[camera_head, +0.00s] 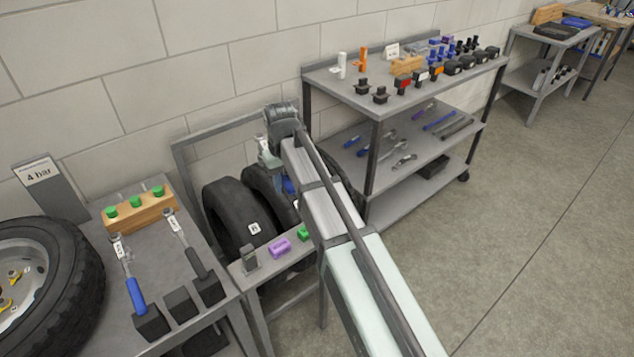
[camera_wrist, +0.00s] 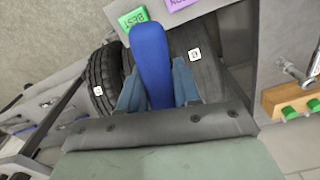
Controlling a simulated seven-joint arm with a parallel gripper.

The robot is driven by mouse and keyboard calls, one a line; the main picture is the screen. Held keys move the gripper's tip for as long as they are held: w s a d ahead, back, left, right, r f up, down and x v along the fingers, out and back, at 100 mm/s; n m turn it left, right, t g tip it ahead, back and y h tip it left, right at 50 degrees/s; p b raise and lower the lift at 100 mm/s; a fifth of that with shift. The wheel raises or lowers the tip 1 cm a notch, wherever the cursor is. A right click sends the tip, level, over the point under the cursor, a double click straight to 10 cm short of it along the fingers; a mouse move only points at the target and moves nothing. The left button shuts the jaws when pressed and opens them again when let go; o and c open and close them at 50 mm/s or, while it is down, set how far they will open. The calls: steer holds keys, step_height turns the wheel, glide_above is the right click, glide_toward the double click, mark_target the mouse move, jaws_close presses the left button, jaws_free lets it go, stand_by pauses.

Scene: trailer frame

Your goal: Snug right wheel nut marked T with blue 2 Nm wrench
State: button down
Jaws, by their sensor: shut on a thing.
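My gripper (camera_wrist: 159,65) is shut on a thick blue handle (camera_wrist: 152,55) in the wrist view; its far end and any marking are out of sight. In the head view a bit of blue (camera_head: 288,186) shows beside my arm, above the tyre rack. A blue-handled wrench (camera_head: 136,293) stands in a black block on the left table, with a label too small to read. A wheel (camera_head: 35,265) with yellow nuts is cut off at the left edge; no T mark is legible. I cannot tell whether it is the right wheel.
A dark-handled wrench (camera_head: 194,258) and a wooden block with green knobs (camera_head: 140,212) share the left table. Tyres (camera_head: 232,215) stand in a rack behind purple (camera_head: 279,246) and green blocks. A loaded shelf cart (camera_head: 340,80) is right; floor there is clear.

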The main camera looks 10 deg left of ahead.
steer(key=s+a+r+n, duration=0.1)
steer(key=s+a+n, duration=0.15)
steer(key=a, duration=0.55)
steer(key=s+a+r+n, duration=0.1)
steer(key=s+a, duration=0.3)
steer(key=a, duration=0.3)
steer(key=s+a+r+n, duration=0.2)
steer(key=s+a+n, duration=0.1)
steer(key=s+a, duration=1.1)
steer(key=s+a+r+n, duration=0.2)
steer(key=s+a+n, duration=0.1)
steer(key=s+a, duration=1.2)
steer(key=shift+s+a+r, duration=0.25)
steer(key=shift+s+r, duration=0.15)
steer(key=shift+s, duration=0.6)
steer(key=shift+f, duration=0.15)
steer(key=shift+f, duration=3.45)
